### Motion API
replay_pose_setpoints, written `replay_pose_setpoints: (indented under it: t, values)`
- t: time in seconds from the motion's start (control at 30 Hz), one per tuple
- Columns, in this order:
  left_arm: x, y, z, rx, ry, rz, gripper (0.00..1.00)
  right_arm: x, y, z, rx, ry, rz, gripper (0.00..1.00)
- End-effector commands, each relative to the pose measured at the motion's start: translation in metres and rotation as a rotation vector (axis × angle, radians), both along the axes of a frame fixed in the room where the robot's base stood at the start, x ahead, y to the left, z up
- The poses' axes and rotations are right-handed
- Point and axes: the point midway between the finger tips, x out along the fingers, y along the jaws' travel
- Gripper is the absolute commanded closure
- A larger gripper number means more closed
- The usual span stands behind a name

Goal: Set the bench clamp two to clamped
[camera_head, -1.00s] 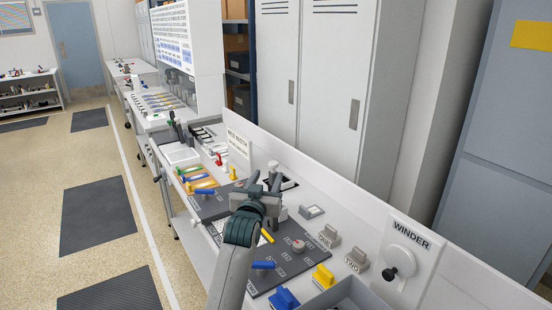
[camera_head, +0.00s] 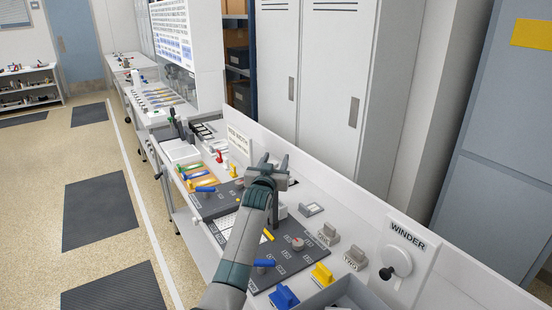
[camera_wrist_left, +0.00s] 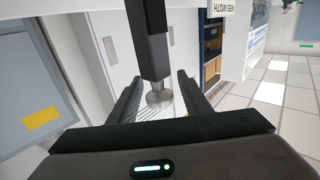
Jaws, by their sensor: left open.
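Bench clamp two is the small grey block-like clamp (camera_head: 355,257) with a label reading TWO in front of it, on the bench in the head view. Whether it is clamped is too small to tell. A similar grey clamp (camera_head: 328,234) stands just up-left of it. My left gripper (camera_head: 274,162) is open, up-left of both clamps and apart from them. In the wrist view, which is upside down, its two fingers (camera_wrist_left: 160,100) are spread. A dark post with a round metal end (camera_wrist_left: 158,97) shows between them; I cannot tell its depth. My right gripper is out of view.
The winder panel (camera_head: 408,250) with a black knob stands right of clamp two. Yellow (camera_head: 321,275) and blue (camera_head: 284,297) blocks lie in front of the clamps. A dark board (camera_head: 290,262) carries a dial and handles. Tall lockers (camera_head: 335,90) stand behind the bench.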

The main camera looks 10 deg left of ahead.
Motion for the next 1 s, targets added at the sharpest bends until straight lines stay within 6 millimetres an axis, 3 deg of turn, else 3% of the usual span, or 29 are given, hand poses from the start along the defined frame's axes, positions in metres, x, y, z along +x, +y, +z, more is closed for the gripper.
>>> replay_pose_setpoints:
  t: [0.5, 0.53, 0.7, 1.0]
  values:
    - [0.0087, -0.0004, 0.0001, 0.0, 0.0, -0.001, 0.56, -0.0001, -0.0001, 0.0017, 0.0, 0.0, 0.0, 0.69]
    - [0.0087, -0.0004, 0.0001, 0.0, 0.0, -0.001, 0.58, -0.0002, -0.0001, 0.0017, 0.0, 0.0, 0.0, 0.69]
    - [0.0086, -0.0004, 0.0, 0.0, 0.0, -0.001, 0.99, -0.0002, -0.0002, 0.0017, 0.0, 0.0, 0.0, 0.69]
    - [0.0064, 0.0019, -0.0012, -0.008, -0.008, 0.0, 1.0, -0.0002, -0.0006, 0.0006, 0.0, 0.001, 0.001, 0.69]
